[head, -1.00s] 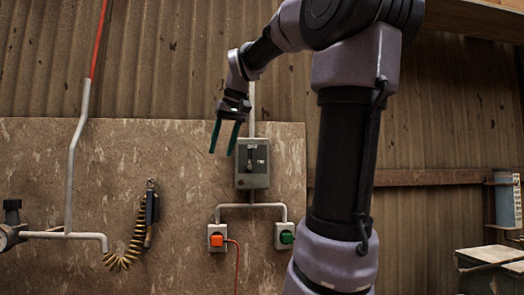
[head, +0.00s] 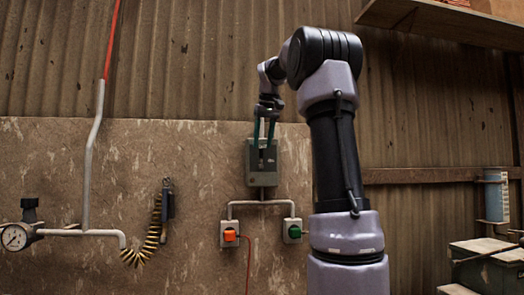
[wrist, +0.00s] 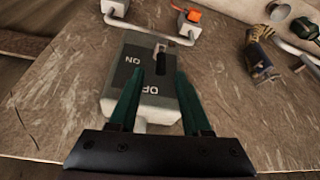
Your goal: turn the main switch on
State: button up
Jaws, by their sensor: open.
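The main switch is a grey box (head: 277,158) on the wall panel, and it also shows in the wrist view (wrist: 120,100). The wrist view shows ON and OFF lettering on its face, OFF being on the side nearer my gripper. A dark lever (wrist: 160,60) stands on the face. My gripper (head: 263,143) is in front of the box, its green fingers pointing down over the upper part. In the wrist view my gripper (wrist: 160,74) is open, with the lever between its fingertips. I cannot tell whether a finger touches it.
Below the box, conduits lead to an orange switch (head: 230,235) and a green switch (head: 294,231). A coiled yellow hose (head: 154,235) and a pressure gauge (head: 15,237) are at the left. A shelf (head: 440,22) is at the upper right.

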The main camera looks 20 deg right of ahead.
aim_at(261, 149)
jog(key=shift+x, duration=1.8)
grip_shut()
